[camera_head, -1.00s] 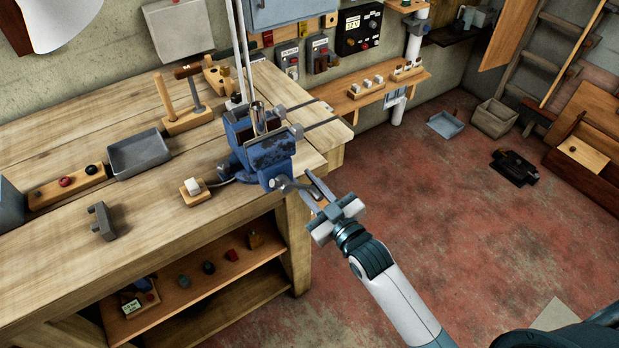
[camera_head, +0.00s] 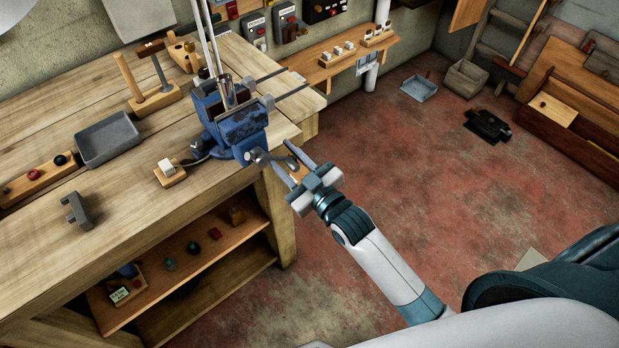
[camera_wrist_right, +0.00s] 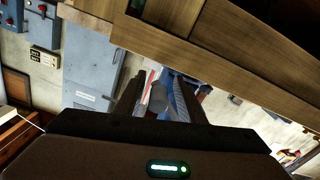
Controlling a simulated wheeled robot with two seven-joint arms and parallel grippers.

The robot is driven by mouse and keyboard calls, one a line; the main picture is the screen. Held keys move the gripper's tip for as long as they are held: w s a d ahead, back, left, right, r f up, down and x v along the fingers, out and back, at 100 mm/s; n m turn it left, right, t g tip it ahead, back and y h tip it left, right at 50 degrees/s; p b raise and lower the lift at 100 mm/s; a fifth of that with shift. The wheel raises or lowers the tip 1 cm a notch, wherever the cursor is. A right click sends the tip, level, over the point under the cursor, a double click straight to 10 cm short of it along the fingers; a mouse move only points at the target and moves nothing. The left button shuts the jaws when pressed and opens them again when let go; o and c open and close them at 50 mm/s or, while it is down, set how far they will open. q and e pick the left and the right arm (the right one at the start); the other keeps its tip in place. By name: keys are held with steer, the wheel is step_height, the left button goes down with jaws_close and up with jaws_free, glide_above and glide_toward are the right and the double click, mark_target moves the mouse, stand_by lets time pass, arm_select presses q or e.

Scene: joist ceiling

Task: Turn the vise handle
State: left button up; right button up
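The blue vise (camera_head: 240,122) is mounted at the right front corner of the workbench. Its grey handle (camera_head: 272,158) sticks out from the screw at the front, toward my right gripper. My right gripper (camera_head: 291,158) is at the handle, its fingers spread apart around or beside the handle's outer end. I cannot tell whether they touch it. In the right wrist view, the two dark fingers (camera_wrist_right: 160,98) stand apart, with part of the blue vise (camera_wrist_right: 178,100) beyond them; the handle is hard to make out there. My left gripper is not in view.
The wooden workbench (camera_head: 110,215) fills the left, with a grey tray (camera_head: 107,140), a small block with a white switch (camera_head: 169,172) and a grey bracket (camera_head: 76,210) on it. A lower shelf (camera_head: 195,265) holds small items. The red floor (camera_head: 420,160) to the right is largely clear.

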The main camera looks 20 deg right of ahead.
steer(key=b+v, duration=0.3)
steer(key=v, duration=0.8)
steer(key=shift+a+f, duration=0.1)
steer(key=shift+f, duration=0.05)
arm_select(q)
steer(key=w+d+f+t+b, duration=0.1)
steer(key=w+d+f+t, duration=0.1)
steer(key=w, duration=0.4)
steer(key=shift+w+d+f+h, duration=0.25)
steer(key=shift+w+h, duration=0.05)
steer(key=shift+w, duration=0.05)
arm_select(e)
steer(key=v, duration=0.6)
steer(key=shift+r, duration=0.2)
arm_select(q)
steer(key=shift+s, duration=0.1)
